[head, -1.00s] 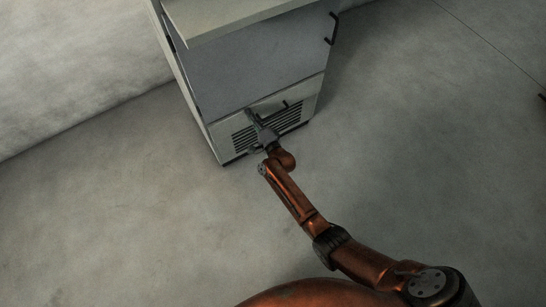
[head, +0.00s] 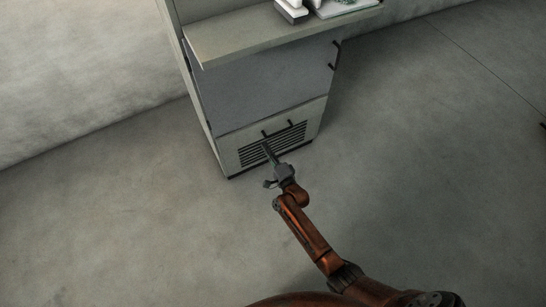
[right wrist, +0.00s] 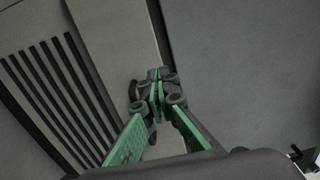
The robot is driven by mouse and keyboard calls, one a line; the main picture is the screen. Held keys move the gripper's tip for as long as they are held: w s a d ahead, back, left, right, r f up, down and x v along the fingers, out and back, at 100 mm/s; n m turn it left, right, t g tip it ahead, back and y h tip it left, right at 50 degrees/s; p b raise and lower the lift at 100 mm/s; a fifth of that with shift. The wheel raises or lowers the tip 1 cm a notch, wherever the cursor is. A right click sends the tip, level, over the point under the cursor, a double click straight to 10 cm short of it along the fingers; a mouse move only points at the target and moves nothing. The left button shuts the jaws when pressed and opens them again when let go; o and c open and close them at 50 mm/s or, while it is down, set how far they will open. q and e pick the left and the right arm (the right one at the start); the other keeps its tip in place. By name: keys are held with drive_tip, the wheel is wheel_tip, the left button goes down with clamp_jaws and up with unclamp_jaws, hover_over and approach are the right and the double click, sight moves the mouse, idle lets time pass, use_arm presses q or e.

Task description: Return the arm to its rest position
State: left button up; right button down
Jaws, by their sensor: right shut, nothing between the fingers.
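My right arm (head: 308,235) reaches from the lower right toward a grey cabinet. My right gripper (head: 267,149) points at the cabinet's lower front, in front of the dark vent slats (head: 262,150). In the right wrist view its green-padded fingers (right wrist: 157,88) meet at the tips, with nothing between them. The slats also show at the left of that view (right wrist: 50,90). I cannot tell the exact gap between the fingertips and the cabinet. My left gripper is not in view.
The cabinet (head: 265,90) has a jutting shelf (head: 240,38) above, holding white items (head: 340,7). The floor around (head: 420,170) is clear.

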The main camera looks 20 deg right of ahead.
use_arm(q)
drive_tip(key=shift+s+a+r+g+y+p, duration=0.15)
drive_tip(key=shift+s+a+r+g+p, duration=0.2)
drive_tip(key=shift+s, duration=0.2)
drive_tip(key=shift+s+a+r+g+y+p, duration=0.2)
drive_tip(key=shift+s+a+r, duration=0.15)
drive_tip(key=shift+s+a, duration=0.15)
use_arm(e)
drive_tip(key=s, duration=0.4)
drive_tip(key=shift+d+f, duration=0.1)
drive_tip(key=shift+d, duration=0.15)
